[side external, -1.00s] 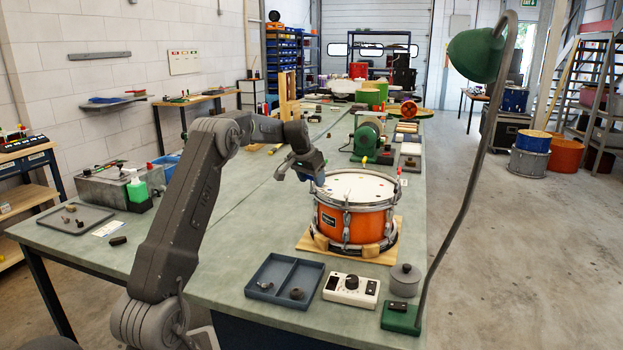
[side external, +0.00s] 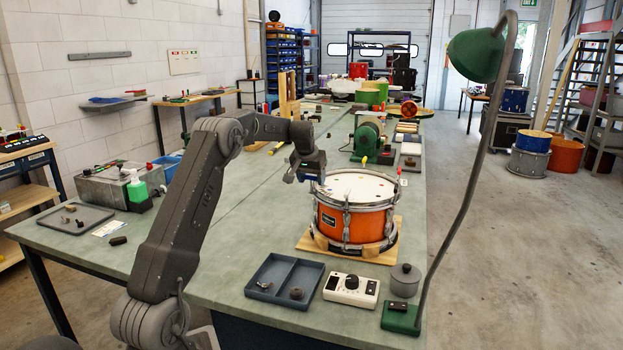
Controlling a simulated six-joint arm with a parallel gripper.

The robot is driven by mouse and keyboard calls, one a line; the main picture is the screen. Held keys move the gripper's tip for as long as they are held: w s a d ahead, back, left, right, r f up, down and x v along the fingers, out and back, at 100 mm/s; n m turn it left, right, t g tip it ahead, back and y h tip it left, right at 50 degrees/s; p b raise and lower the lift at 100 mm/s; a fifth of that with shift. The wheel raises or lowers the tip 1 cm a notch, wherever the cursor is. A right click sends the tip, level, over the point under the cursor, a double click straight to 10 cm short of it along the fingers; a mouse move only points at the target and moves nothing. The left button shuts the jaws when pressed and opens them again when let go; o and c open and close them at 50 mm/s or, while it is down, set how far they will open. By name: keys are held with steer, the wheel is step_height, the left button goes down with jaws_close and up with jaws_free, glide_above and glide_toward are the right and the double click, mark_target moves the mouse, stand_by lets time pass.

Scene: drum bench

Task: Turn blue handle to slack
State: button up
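An orange snare drum (side external: 352,216) with a white head and chrome hoop sits on a wooden board (side external: 388,255) on the bench. A yellow handle (side external: 365,159) stands at its far rim and a red handle (side external: 399,171) at its right rim. I cannot make out a blue handle clearly; the left rim is partly behind my gripper. My gripper (side external: 310,180) points down at the drum's left rim, with small bluish parts at its lower end. Its fingers are too small and dark to tell whether they are open or touching anything.
A blue-grey divided tray (side external: 285,268), a white box with a black knob (side external: 351,289) and a grey lidded pot (side external: 405,280) stand in front of the drum. A green lamp (side external: 476,55) arches at right. A green machine (side external: 368,140) stands behind.

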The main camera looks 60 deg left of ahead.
steer(key=o, duration=0.4)
steer(key=shift+r, duration=0.1)
steer(key=v, duration=1.3)
steer(key=shift+s+r, duration=0.1)
steer(key=shift+r, duration=0.2)
steer(key=shift+d, duration=0.1)
steer(key=s+d+r+m+t+h, duration=0.1)
steer(key=s+d+r+m, duration=0.15)
steer(key=d, duration=0.95)
steer(key=s+d+r+m, duration=0.1)
steer(key=s+d, duration=0.2)
steer(key=d, duration=0.9)
steer(key=s+d+f+m, duration=0.1)
steer(key=s+d+f, duration=0.2)
steer(key=s+d, duration=0.2)
steer(key=s+d+f+m+h, duration=0.1)
steer(key=s+d+f+m, duration=0.1)
steer(key=s+d, duration=0.4)
steer(key=s+d+f+m+t+h, duration=0.1)
steer(key=s+d+f, duration=0.3)
steer(key=s+d, duration=0.1)
steer(key=shift+s+d+f+m, duration=0.1)
steer(key=shift+s+f+m, duration=0.1)
steer(key=shift+s, duration=0.2)
steer(key=shift+s+d+f+m, duration=0.15)
steer(key=shift+s+f, duration=0.05)
steer(key=shift+s, duration=0.15)
